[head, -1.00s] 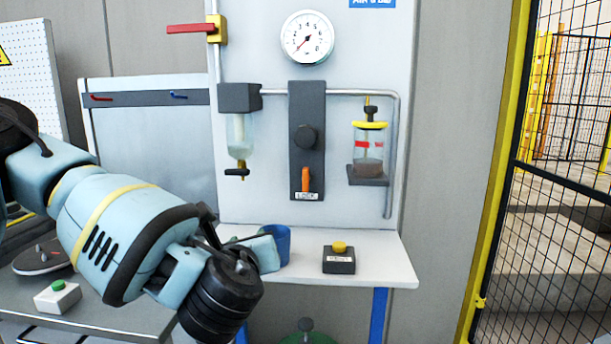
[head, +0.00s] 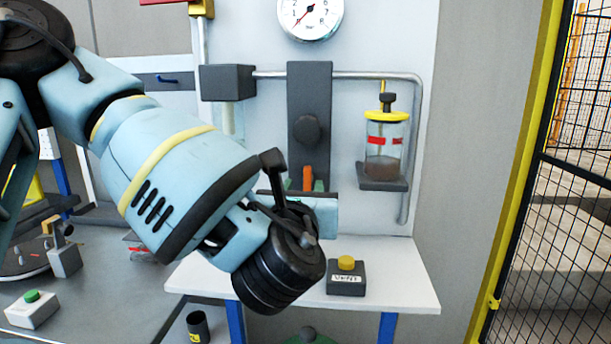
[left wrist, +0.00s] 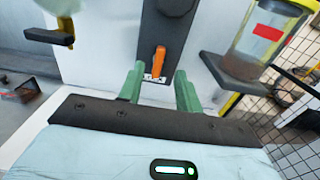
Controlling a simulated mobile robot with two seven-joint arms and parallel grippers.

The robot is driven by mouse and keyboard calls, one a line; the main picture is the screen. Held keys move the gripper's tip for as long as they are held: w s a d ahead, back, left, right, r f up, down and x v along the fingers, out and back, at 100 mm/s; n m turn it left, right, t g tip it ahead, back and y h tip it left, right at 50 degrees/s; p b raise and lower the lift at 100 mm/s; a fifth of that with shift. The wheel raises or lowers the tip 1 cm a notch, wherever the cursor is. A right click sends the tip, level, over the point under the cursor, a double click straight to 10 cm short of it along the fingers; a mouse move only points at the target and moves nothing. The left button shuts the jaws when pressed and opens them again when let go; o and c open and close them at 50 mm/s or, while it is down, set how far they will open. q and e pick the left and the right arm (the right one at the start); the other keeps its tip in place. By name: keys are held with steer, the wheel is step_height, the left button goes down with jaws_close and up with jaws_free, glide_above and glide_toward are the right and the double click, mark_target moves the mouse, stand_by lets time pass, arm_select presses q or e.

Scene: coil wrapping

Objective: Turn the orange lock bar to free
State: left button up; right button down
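The orange lock bar (head: 308,175) hangs upright, low on the dark vertical plate (head: 309,95) of the white panel, below a black round knob (head: 307,129). In the left wrist view the lock bar (left wrist: 159,62) points down to a small, partly hidden white label. My left gripper (head: 304,185) is in front of the bar's lower end. Its two green fingers (left wrist: 160,72) are apart, one on each side of the bar as seen from the wrist. I cannot tell whether they touch it; a gap shows on both sides. My right gripper is not in view.
A glass jar (head: 384,140) with a yellow lid stands on a bracket to the right. A pressure gauge (head: 310,15) is above. A box with a yellow button (head: 346,263) sits on the white shelf (head: 400,285) below. A yellow-framed mesh fence (head: 570,200) is far right.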

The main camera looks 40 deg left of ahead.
mark_target(307, 176)
arm_select(q)
steer(key=shift+p+x, duration=0.4)
steer(key=shift+x, duration=2.4)
steer(key=shift+c, duration=0.3)
jaws_close()
